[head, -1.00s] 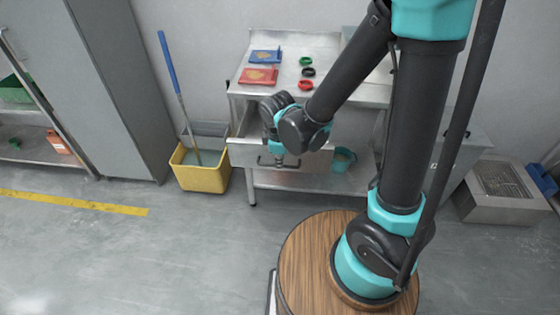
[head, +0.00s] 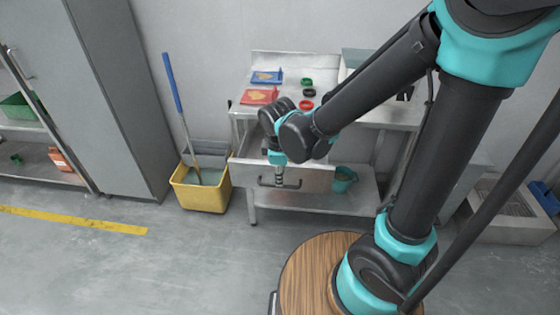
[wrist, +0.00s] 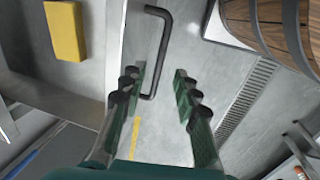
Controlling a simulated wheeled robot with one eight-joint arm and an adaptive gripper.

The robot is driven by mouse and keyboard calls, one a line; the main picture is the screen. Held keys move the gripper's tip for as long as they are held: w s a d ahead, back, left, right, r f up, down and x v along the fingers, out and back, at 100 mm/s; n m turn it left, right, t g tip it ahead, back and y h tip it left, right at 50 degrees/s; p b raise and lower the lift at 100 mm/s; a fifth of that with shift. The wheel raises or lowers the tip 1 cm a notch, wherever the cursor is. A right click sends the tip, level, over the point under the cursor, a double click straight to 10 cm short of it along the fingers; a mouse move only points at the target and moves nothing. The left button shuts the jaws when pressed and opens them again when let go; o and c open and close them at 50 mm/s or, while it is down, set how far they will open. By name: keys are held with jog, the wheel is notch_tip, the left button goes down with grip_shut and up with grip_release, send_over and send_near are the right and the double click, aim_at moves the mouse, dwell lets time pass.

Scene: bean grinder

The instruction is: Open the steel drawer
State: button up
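The steel drawer (head: 314,181) sits under the top of the steel table and stands partly pulled out, with part of its inside showing. Its black bar handle (head: 293,185) is on the front face. In the wrist view, the handle (wrist: 164,40) runs down from the top, beside the drawer's front edge. My gripper (head: 280,182) points down at the handle. In the wrist view, my gripper (wrist: 157,88) has its fingers apart, with the handle's lower end between them, nearer the left finger. Whether a finger touches it I cannot tell. A yellow block (wrist: 65,30) lies inside the drawer.
A yellow mop bucket (head: 201,190) stands left of the table. On the tabletop are a blue tray (head: 266,77), a red tray (head: 258,97) and small round items (head: 308,93). A teal bucket (head: 343,178) is on the lower shelf. Floor left of my base is clear.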

notch_tip(320, 180, up, 7)
jog(key=s, duration=0.1)
jog(key=shift+s, duration=0.25)
dwell(0.5)
jog(key=s+d+f+m+t, duration=0.1)
jog(key=d+f+m, duration=0.2)
jog(key=d+m, duration=0.5)
jog(key=d+f+m+t, duration=0.1)
jog(key=d+f+m, duration=0.3)
jog(key=d+m, duration=0.5)
jog(key=d, duration=0.7)
jog(key=shift+s+m, duration=0.3)
jog(key=shift+s, duration=0.05)
